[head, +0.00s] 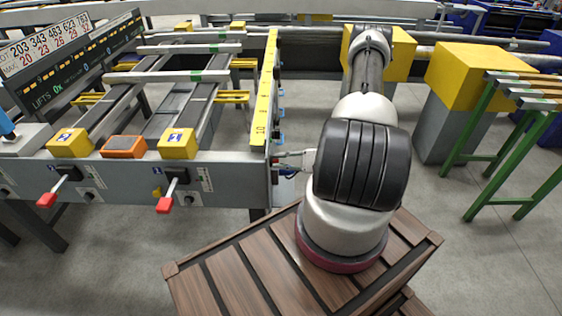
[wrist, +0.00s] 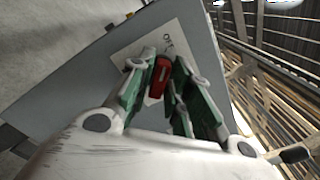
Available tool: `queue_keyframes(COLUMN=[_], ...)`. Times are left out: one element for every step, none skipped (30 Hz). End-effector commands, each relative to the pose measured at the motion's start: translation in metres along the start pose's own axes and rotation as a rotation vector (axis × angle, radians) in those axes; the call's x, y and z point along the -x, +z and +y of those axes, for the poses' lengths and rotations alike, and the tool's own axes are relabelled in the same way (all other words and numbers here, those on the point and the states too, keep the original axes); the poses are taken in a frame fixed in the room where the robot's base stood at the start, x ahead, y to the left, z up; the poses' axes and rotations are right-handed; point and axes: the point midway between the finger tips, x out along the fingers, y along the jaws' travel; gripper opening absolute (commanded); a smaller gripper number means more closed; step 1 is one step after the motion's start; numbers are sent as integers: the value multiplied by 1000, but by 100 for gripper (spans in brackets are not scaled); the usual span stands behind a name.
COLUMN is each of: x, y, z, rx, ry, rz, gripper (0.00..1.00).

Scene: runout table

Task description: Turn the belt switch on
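The belt switch shows in the wrist view as a red knob (wrist: 161,75) on a pale plate (wrist: 128,58) with a small round mark near its top. The plate is on a grey panel. My gripper (wrist: 163,68) is open, with its green-padded fingers on either side of the red knob. A gap shows on the right side of the knob; I cannot tell whether the left finger touches it. In the head view my arm hides most of the gripper and the switch; a pale part of the gripper (head: 297,160) shows beside the table's end.
The grey runout table (head: 230,172) carries two red-handled levers (head: 164,204) (head: 47,199), yellow blocks (head: 177,144) and an orange block (head: 124,147). A display board (head: 80,62) stands at left. A yellow-topped post (head: 470,75) and green stand (head: 485,150) are at right.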

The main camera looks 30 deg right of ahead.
Motion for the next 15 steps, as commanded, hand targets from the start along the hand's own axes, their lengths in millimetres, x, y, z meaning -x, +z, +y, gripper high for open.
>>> queue_keyframes(x=[0,0,0,0,0,0,0,0,0,0,0,0,0,0,0], y=[0,0,0,0,0,0,0,0,0,0,0,0,0,0,0], z=[0,0,0,0,0,0,0,0,0,0,0,0,0,0,0], rx=[0,0,0,0,0,0,-1,-2,-5,-8,-13,-21,-28,-39,-53], ry=[0,0,0,0,0,0,0,0,0,0,0,1,1,1,1], rz=[0,0,0,0,0,0,0,0,0,0,0,0,0,0,0], gripper=[4,0,0,0,0,0,0,0,0,0,0,0,0,0,0])
